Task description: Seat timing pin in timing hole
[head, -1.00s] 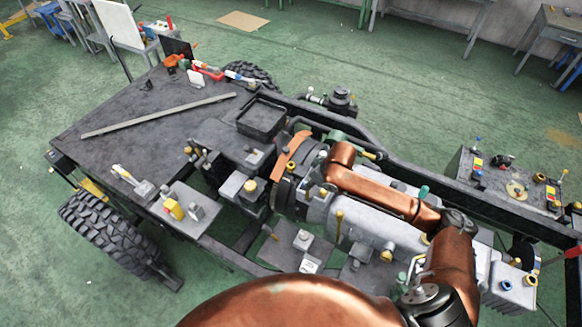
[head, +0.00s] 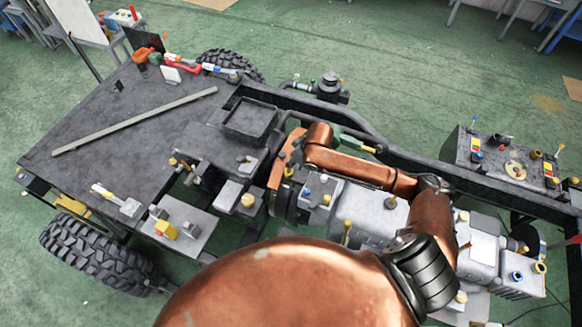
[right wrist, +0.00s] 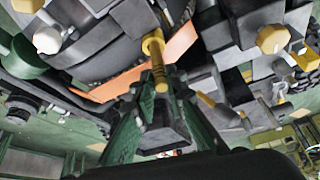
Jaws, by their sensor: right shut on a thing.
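In the right wrist view a yellow timing pin (right wrist: 158,72) with a wider collar stands between the green fingers of my right gripper (right wrist: 158,92). The fingers are shut on it. Beyond the pin are an orange plate (right wrist: 122,79) and dark round housing. I cannot make out the timing hole or whether the pin touches anything. In the head view my copper right arm reaches over the engine, its end beside the orange plate (head: 277,172); the arm hides the fingers and pin there. My left gripper is not in view.
The grey engine block (head: 372,214) lies under my right arm. Dark frame rails (head: 490,190) run along it. A flat deck (head: 100,120) with a long bar (head: 135,120) is at left. Yellow-topped knobs, such as one (right wrist: 273,38) at right, stand close around the gripper.

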